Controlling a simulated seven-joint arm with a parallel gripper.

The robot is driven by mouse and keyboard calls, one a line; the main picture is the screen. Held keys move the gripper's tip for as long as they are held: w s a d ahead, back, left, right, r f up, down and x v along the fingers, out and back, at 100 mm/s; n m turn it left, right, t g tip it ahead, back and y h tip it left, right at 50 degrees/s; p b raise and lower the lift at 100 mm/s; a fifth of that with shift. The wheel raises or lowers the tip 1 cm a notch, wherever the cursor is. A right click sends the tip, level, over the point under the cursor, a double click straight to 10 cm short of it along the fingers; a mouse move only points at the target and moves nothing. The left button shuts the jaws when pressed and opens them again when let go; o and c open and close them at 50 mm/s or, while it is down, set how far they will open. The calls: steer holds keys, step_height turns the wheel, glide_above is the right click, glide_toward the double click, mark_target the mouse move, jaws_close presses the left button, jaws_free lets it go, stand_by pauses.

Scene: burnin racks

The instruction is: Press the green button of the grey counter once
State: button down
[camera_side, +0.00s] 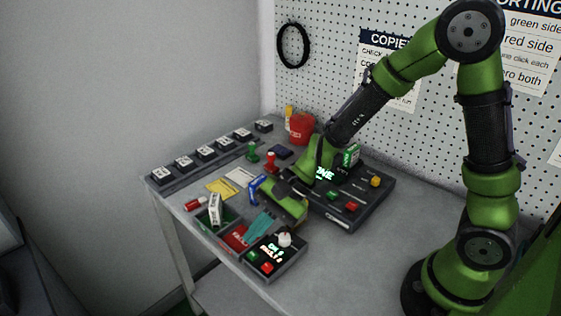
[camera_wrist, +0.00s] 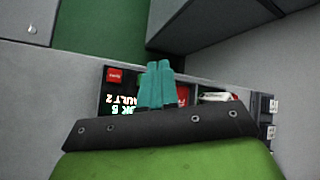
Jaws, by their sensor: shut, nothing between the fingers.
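The grey counter (camera_side: 290,268) is a box at the table's front edge with a lit display reading OK 8 and FAULT 2. Its green button (camera_side: 252,256) is on the left of its front and its red button (camera_side: 267,267) on the right. A pale knob (camera_side: 285,240) is at its back.
A green bin (camera_side: 205,226) holding a white item and a red bin (camera_side: 236,238) stand left of the counter. A larger dark console (camera_side: 345,222) with green, red and yellow buttons lies behind right. Stamps, cards, a red cup (camera_side: 301,128) and a rack row (camera_side: 205,153) stand farther back.

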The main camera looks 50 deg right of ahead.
mark_target(257, 252)
steer(key=shift+f, duration=1.3)
steer(key=shift+f, duration=0.1)
stand_by(1.0)
steer(key=shift+f, duration=0.35)
steer(key=shift+f, duration=0.45)
stand_by(0.5)
stand_by(0.4)
steer(key=shift+r, duration=0.9)
steer(key=shift+r, duration=2.5)
